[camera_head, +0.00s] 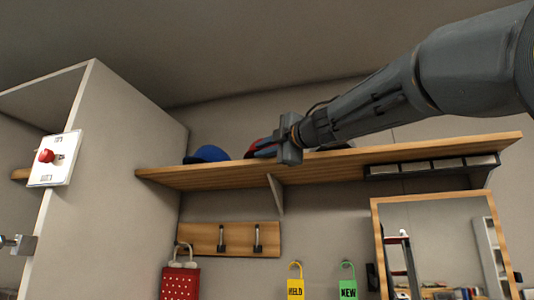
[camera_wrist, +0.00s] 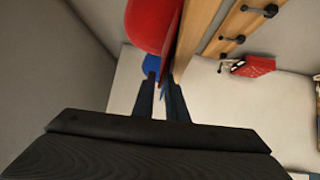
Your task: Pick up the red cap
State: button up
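The red cap (camera_wrist: 149,24) shows at the top of the wrist view, with its thin brim edge-on and running down to the fingertips. In the head view only a bit of the red cap (camera_head: 252,148) shows on the wooden shelf, mostly hidden behind my gripper (camera_head: 268,148). In the wrist view my gripper (camera_wrist: 160,82) has its two fingers apart by a narrow gap. The lower end of the brim appears between them, with a gap on the left finger's side. I cannot tell whether the right finger touches it.
A blue cap (camera_head: 207,154) sits left of the red cap on the wooden shelf (camera_head: 340,160); it also shows in the wrist view (camera_wrist: 152,66). A hook rack (camera_head: 235,240) and a mirror (camera_head: 440,235) are below. A white cabinet panel (camera_head: 125,150) stands left.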

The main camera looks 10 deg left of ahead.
grip_shut()
